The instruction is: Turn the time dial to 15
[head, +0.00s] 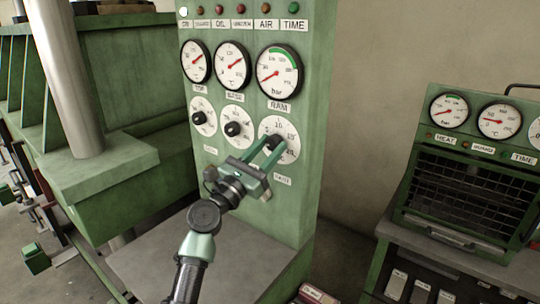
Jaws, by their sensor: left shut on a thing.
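A green control panel carries three white round dials with black knobs in a row under the gauges. The rightmost dial (266,127) is the largest. Numbers ring its face, and I make out a 10 near the top; the label below it is too small to read surely. My left gripper (271,148) reaches up from below and is shut on this dial's black knob (277,142). The gripper covers the dial's lower left, and the knob's pointer direction cannot be told. My right gripper is not in view.
The middle dial (235,114) and left dial (199,129) sit close to the left of the gripper. Gauges, including the right gauge (280,60), are above. A grey ledge (150,262) juts out below. A green oven-like unit (460,190) stands at right.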

